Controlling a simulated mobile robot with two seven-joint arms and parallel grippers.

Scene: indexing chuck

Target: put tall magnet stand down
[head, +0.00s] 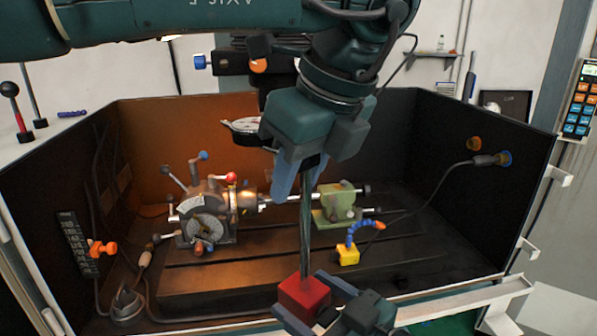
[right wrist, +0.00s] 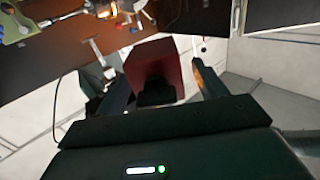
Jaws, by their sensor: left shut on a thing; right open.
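The tall magnet stand has a red block base (head: 304,296) and a long dark metal post (head: 306,230). My left gripper (head: 298,183) is shut on the upper part of the post, which hangs nearly upright below it. The red base appears at the front edge of the machine tray; I cannot tell whether it touches anything. My right gripper (head: 312,305) is open, with its fingers on either side of the red base. In the right wrist view the red base (right wrist: 160,65) stands between the two spread fingers. The post's top is hidden behind my left arm.
An indexing chuck (head: 210,210) stands on the slotted bed (head: 240,280), with a green tailstock (head: 337,203) to its right. A yellow block with a blue hose (head: 348,254) sits right of the post. A dial gauge (head: 242,126) shows beside my left gripper. Dark walls enclose the bed.

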